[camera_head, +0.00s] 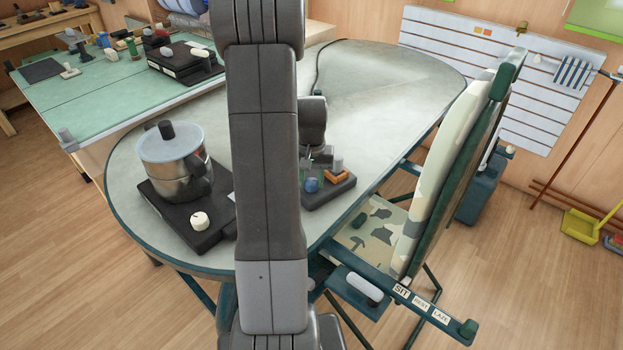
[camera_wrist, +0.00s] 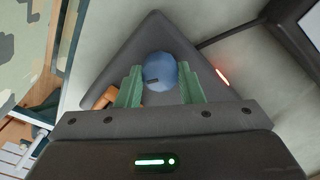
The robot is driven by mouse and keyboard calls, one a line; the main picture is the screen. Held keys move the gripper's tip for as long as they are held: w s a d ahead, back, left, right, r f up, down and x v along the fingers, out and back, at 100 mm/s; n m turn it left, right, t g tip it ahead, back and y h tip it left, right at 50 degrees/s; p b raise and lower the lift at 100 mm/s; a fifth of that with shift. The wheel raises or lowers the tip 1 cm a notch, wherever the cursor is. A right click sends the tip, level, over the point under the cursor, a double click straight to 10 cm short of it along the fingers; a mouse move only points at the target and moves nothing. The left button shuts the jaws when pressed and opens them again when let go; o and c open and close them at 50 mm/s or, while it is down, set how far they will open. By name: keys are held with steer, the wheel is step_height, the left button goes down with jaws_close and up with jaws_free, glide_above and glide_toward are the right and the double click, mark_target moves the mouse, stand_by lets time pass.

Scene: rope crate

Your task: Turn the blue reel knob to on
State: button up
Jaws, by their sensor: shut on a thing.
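The blue reel knob (camera_head: 311,185) sits on a dark base plate (camera_head: 340,187) on the grey table. In the wrist view the blue knob (camera_wrist: 161,72) is round, with a short dark mark on its left part. My gripper (camera_wrist: 160,84) has its two green fingers on either side of the knob, shut on it. In the head view my gripper (camera_head: 311,178) is partly hidden behind my own arm. A small red light (camera_wrist: 222,77) glows at the plate's edge in the wrist view.
An orange block (camera_head: 338,175) and a grey post (camera_head: 338,163) stand on the plate beside the knob. A pot (camera_head: 172,165) stands on a dark hotplate (camera_head: 165,208) to the left. A camouflage chair (camera_head: 440,190) stands close to the table's right edge.

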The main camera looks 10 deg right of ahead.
mark_target(312, 181)
steer(key=o, duration=1)
step_height(312, 181, up, 14)
steer(key=p, duration=0.1)
steer(key=shift+f, duration=0.1)
step_height(312, 181, down, 14)
steer(key=shift+r+b, duration=0.1)
steer(key=shift+b, duration=0.4)
